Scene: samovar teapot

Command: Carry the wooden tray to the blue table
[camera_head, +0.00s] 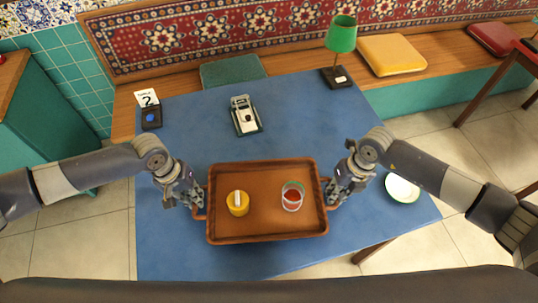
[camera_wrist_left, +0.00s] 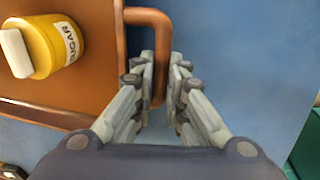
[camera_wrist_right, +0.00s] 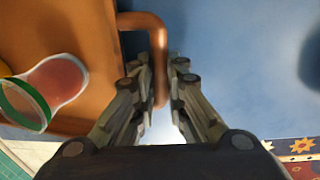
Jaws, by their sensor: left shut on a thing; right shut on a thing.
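The brown wooden tray (camera_head: 265,224) is over the near half of the blue table (camera_head: 200,135); I cannot tell whether it touches the top. A yellow sugar pot (camera_head: 238,204) with a white lid and a glass of red drink (camera_head: 292,197) stand upright on it. My left gripper (camera_head: 198,200) is shut on the tray's left handle, which shows between its fingers in the left wrist view (camera_wrist_left: 160,75). My right gripper (camera_head: 332,193) is shut on the right handle, seen between its fingers in the right wrist view (camera_wrist_right: 160,75).
A white bowl (camera_head: 402,188) sits on the table right of my right gripper. A bill holder (camera_head: 245,115), a green lamp (camera_head: 341,40), and a number 2 sign (camera_head: 147,98) stand toward the back. A cushioned bench (camera_head: 232,70) runs behind the table.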

